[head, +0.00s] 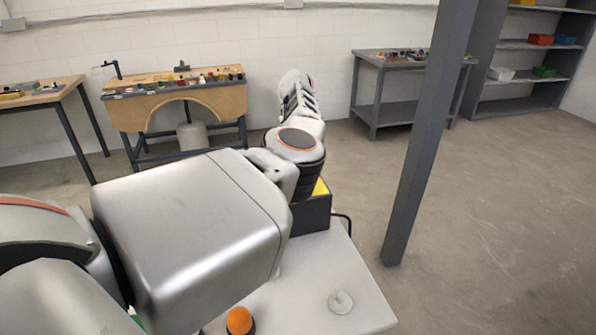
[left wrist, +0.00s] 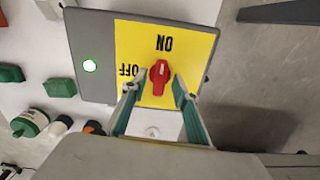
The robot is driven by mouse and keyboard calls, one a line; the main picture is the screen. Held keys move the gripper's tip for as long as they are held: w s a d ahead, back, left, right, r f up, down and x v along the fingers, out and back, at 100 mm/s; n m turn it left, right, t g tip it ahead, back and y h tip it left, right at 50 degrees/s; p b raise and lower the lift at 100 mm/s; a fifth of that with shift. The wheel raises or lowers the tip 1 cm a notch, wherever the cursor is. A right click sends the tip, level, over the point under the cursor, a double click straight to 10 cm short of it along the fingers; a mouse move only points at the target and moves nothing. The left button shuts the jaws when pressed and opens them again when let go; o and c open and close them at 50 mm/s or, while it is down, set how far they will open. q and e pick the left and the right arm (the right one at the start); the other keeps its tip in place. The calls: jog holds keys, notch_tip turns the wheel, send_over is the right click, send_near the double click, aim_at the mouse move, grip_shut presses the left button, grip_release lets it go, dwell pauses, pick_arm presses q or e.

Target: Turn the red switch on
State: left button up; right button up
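The switch box (left wrist: 92,35) is dark grey with a yellow face plate (left wrist: 195,45), lettered ON and OFF, upside down in the left wrist view. The red switch (left wrist: 160,77) is a knob on this plate. Its pale mark appears to point toward ON. My left gripper (left wrist: 158,82) is open, with one fingertip on each side of the knob; contact is unclear. In the head view, my arm hides most of the box (head: 313,213) and the gripper. My right gripper is not in view.
The box stands on a light grey table (head: 320,268). A white round piece (head: 341,302) and an orange-topped piece (head: 239,321) are nearby. Green blocks (left wrist: 60,87) and a green bottle (left wrist: 30,123) also lie near the box. A grey post (head: 425,140) rises beyond the table.

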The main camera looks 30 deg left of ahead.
pick_arm(q)
notch_tip(320, 180, up, 12)
dwell(0.5)
dwell(0.5)
